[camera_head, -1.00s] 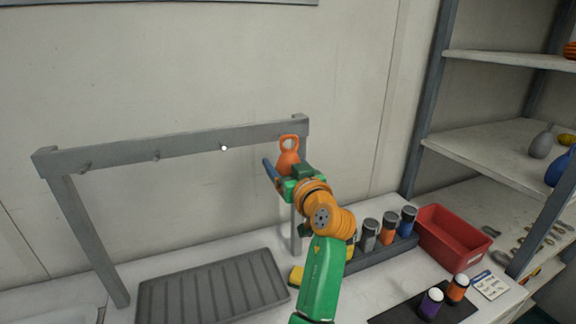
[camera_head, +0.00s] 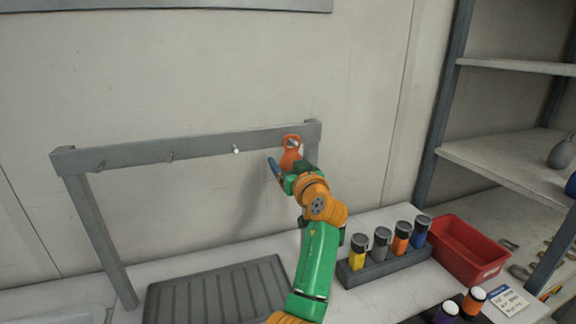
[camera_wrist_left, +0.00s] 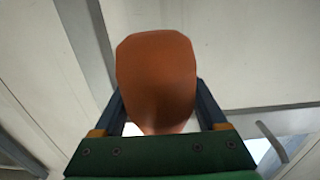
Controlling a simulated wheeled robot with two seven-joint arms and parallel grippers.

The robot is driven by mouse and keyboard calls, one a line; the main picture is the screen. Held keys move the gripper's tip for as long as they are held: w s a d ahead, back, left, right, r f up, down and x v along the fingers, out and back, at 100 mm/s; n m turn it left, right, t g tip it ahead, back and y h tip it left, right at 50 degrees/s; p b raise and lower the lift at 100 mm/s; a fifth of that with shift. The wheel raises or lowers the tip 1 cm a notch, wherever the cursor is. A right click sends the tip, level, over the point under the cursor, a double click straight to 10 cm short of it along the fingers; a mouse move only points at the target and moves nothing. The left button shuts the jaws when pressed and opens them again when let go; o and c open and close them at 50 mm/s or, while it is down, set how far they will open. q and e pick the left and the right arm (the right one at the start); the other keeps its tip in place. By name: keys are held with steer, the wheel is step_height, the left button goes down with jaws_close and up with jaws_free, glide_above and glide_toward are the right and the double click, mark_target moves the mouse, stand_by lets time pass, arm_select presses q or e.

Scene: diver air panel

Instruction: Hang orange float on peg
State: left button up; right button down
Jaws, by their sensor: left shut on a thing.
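The orange float (camera_head: 290,157), with a loop at its top, is upright in my left gripper (camera_head: 285,168). The gripper is shut on its body. In the head view the loop overlaps the right part of the grey rail (camera_head: 200,146). I cannot tell whether a peg passes through the loop. My right gripper is not in view.
A ribbed grey tray (camera_head: 215,295) lies under the rail. A dark rack (camera_head: 385,262) of several colored canisters and a red bin (camera_head: 468,250) stand to the right. Grey shelving (camera_head: 510,165) rises at the far right. The wall behind the rail is bare.

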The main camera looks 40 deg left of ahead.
mark_target(291, 163)
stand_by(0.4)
arm_select(q)
steer(key=o, duration=1.4)
steer(key=shift+s+d, duration=0.1)
steer(key=shift+d, duration=0.1)
steer(key=b+v, duration=0.3)
steer(key=v, duration=0.4)
steer(key=shift+b, duration=0.35)
